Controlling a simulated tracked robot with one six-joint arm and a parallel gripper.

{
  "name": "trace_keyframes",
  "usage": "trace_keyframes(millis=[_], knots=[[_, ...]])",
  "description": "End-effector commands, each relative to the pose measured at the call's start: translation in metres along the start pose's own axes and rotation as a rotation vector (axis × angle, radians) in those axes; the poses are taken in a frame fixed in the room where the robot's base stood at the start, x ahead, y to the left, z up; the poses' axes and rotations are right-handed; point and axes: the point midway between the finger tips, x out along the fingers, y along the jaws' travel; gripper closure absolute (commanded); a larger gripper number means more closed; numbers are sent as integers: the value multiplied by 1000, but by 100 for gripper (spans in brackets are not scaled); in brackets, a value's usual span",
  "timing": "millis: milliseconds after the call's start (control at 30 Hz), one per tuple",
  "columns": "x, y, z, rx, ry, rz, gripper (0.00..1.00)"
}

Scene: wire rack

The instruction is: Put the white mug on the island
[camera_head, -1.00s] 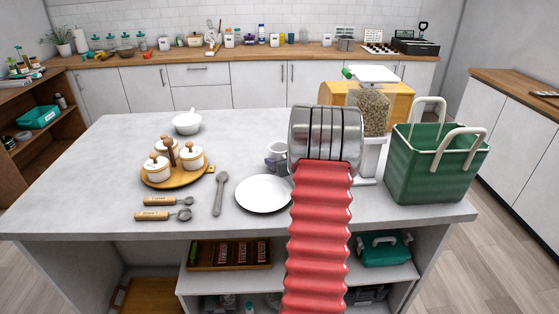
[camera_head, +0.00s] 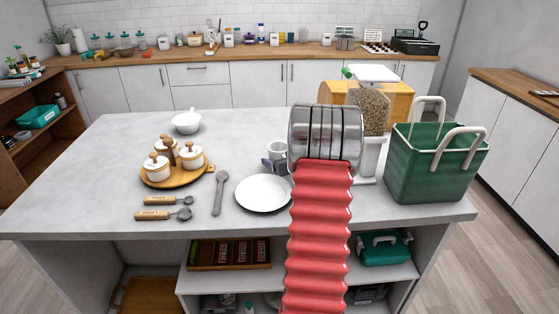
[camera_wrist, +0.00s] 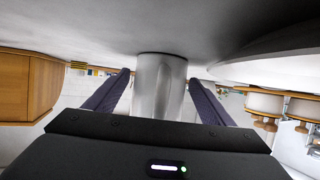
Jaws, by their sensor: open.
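The white mug (camera_head: 277,149) stands on the grey island top (camera_head: 110,150), behind the white plate (camera_head: 264,193) and partly hidden by my arm in the head view. In the wrist view, which shows the scene upside down, the mug (camera_wrist: 160,85) is between the two dark fingers of my gripper (camera_wrist: 158,78), with a gap on each side. My gripper is open around the mug. In the head view only a bit of my gripper (camera_head: 272,163) shows, low by the mug; my arm hides the rest.
A wooden tray with lidded jars (camera_head: 172,180), a grey spoon (camera_head: 219,195) and a white pan (camera_head: 186,123) are to the left. The island's back left is clear.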

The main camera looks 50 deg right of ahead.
Motion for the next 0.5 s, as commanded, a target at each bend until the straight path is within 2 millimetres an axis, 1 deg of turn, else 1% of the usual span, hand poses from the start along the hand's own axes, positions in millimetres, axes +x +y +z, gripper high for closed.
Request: trace_keyframes(millis=[167,500], knots=[[-15,1,-1,0,1,1,24],[-63,1,-1,0,1,2,24]])
